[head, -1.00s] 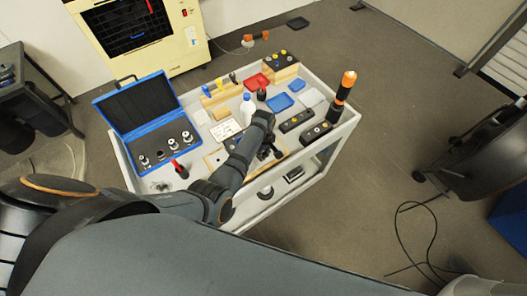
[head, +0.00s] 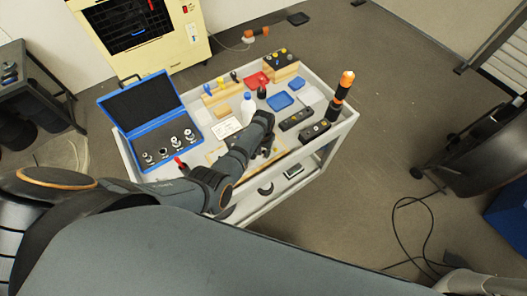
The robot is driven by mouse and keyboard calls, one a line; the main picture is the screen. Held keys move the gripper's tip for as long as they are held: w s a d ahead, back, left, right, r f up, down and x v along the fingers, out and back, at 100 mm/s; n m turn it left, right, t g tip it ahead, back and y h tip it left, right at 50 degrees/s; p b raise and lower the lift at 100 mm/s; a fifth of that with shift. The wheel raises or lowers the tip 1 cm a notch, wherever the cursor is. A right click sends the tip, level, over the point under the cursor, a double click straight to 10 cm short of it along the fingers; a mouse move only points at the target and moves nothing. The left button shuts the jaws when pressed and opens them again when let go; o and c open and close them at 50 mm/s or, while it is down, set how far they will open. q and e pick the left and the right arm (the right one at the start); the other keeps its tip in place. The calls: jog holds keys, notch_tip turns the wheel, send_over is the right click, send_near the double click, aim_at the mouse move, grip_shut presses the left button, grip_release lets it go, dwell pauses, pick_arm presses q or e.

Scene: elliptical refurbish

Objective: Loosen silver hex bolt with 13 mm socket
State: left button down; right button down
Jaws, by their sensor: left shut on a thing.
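My left arm reaches in from the lower left across the grey cart. Its dark gripper (head: 267,151) is low over the cart's near side, above a light wooden board (head: 216,157). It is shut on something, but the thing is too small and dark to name. The open blue case (head: 152,140) lies at the cart's left, with several silver sockets (head: 164,153) standing in it. Their sizes cannot be read. A red-handled tool (head: 180,163) lies in front of the case, partly behind my arm. I cannot make out the silver hex bolt. My right gripper is out of view.
The cart (head: 352,115) also holds a white bottle (head: 247,105), blue tray (head: 279,100), red tray (head: 257,79), dark blocks (head: 296,120) and an upright orange-and-black tool (head: 341,95). A cream machine (head: 180,30) stands behind. A black cable lies on the floor at right.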

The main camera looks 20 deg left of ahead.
pick_arm(q)
jog(key=shift+f, duration=0.25)
jog(key=shift+f+b, duration=0.3)
jog(key=shift+f, duration=0.15)
dwell(1.9)
